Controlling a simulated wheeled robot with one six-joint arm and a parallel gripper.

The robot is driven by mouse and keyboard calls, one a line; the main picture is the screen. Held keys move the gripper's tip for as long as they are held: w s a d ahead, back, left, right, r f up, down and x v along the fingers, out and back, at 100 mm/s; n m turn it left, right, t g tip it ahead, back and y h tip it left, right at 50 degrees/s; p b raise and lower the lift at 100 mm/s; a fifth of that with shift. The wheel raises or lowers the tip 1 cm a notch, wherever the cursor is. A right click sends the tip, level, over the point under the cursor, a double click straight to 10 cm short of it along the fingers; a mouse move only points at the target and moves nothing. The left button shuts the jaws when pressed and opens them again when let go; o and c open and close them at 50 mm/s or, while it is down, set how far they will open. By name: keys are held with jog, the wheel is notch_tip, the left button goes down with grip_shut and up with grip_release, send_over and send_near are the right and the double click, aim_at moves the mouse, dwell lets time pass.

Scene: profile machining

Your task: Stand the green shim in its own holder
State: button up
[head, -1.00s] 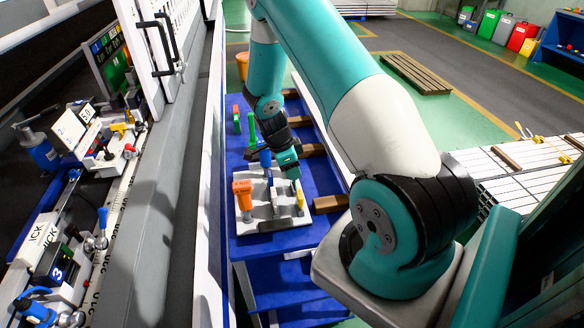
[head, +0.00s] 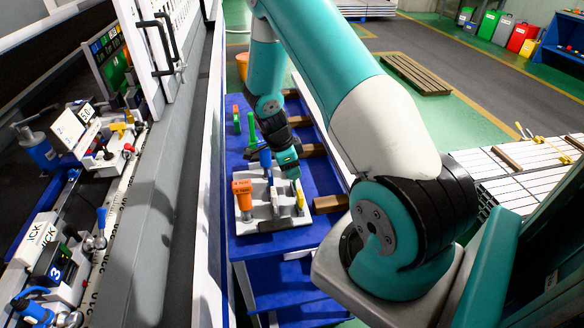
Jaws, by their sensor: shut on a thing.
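My gripper (head: 291,176) is at the end of the teal arm, pointing down over the right part of a pale grey holder block (head: 262,222) on the blue table. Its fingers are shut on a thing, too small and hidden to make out. A green upright piece (head: 250,129) stands behind and to the left of my gripper; I cannot tell whether it is the green shim. A yellow upright piece (head: 300,194) stands at the block's right side, just below my gripper. An orange piece (head: 242,189) stands at its left, and a blue piece (head: 265,158) behind.
The blue table (head: 263,243) has brown wooden bars (head: 328,204) along its right side. A small green and red piece (head: 237,119) stands at its back left. A white machine wall (head: 209,200) runs close along the table's left. Inside the machine are several clamps and blocks.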

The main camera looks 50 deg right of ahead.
jog(key=shift+f+b, duration=1.45)
jog(key=shift+b, duration=0.1)
dwell(1.6)
dwell(0.6)
jog(key=o, duration=1.1)
jog(key=b+v, duration=0.4)
jog(key=v, duration=1.3)
jog(key=shift+r, duration=0.2)
jog(key=shift+w+a, duration=0.1)
jog(key=shift+w, duration=0.05)
